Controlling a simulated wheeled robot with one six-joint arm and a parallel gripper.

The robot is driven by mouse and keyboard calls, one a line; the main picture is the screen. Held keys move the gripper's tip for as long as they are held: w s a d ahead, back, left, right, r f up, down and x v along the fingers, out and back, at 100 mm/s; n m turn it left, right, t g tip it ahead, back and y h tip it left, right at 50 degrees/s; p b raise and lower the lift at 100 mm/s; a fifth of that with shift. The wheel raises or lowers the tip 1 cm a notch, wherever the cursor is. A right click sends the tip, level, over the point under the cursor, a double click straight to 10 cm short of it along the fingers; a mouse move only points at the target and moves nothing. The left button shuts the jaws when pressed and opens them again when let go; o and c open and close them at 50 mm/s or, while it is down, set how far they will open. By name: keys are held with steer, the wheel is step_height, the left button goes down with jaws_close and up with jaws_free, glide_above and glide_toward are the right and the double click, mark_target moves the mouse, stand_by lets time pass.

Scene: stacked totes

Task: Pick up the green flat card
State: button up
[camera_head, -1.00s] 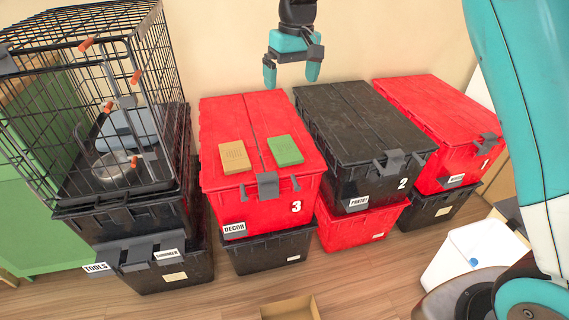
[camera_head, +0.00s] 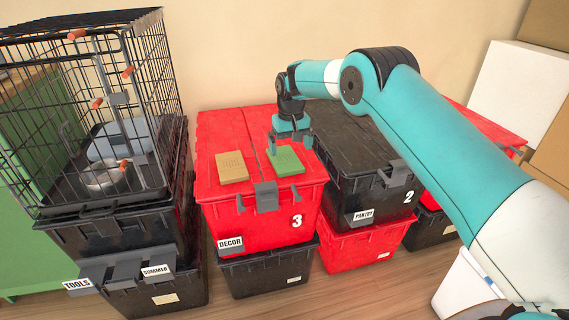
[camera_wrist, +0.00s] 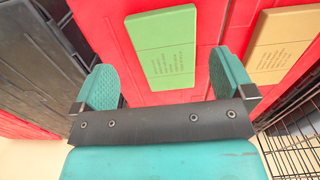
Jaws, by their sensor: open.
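The green flat card (camera_head: 285,161) lies on the red lid of the tote marked DECOR and 3 (camera_head: 212,192). In the wrist view the green card (camera_wrist: 165,47) shows lines of print and lies ahead of and between my two fingers. My gripper (camera_head: 290,146) is at the card's back edge in the head view, just above the lid. In the wrist view my gripper (camera_wrist: 160,85) is open and empty, with its fingers spread wider than the card. I cannot tell how much height is left between fingers and card.
A tan card (camera_head: 232,167) lies left of the green one on the same lid. A wire cage (camera_head: 95,120) stands on black totes to the left. The black PANTRY tote (camera_head: 345,130) stands close on the right, under my arm.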

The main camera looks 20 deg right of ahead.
mark_target(289, 166)
step_height(289, 166, down, 7)
steer(key=shift+a+r+b, duration=0.1)
steer(key=shift+a+b, duration=0.05)
steer(key=shift+b, duration=0.35)
steer(key=c, duration=0.6)
